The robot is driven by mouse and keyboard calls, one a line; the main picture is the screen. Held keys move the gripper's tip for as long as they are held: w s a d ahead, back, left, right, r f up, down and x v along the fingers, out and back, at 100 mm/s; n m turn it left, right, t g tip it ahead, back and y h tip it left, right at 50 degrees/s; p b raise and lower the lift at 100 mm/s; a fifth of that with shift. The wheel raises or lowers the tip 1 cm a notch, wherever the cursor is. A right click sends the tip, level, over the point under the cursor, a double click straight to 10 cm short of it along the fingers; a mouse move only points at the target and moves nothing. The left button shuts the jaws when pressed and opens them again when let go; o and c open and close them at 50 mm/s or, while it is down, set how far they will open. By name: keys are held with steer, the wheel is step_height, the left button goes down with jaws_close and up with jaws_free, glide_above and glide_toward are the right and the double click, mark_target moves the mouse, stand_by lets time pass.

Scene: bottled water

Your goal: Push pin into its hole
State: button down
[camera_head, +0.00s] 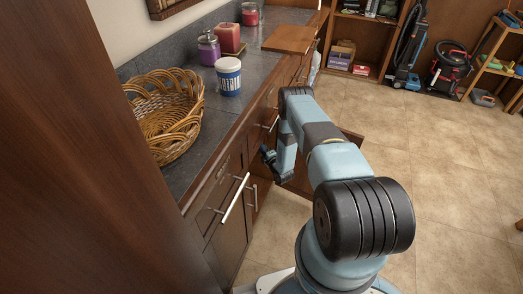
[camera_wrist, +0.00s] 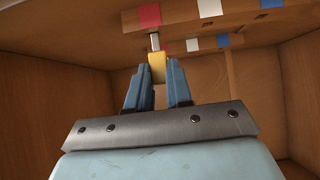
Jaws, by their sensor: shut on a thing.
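In the wrist view, my gripper (camera_wrist: 157,78) points upward inside a wooden cabinet. Its two blue fingers are shut on the yellow body of a pin (camera_wrist: 158,68). The pin's grey metal shaft points up, its tip just below a red patch (camera_wrist: 149,15) on a wooden panel (camera_wrist: 180,25) overhead. I cannot see a hole, nor tell whether the tip touches the panel or is inside it. In the head view, my arm reaches down beside the counter, and the pin cannot be made out there.
White (camera_wrist: 210,8) and blue (camera_wrist: 270,3) patches lie right of the red one, with a second coloured row behind. Wooden cabinet walls (camera_wrist: 60,110) close in on both sides. A wicker basket (camera_head: 165,115) and a white-and-blue jar (camera_head: 228,77) stand on the counter (camera_head: 205,130).

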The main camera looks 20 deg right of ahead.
steer(key=shift+w+d, duration=0.6)
steer(key=shift+w, duration=0.15)
steer(key=c, duration=0.9)
jaws_free()
steer(key=shift+c, duration=0.2)
steer(key=v, duration=1.3)
steer(key=shift+s, duration=0.3)
steer(key=shift+d, duration=0.15)
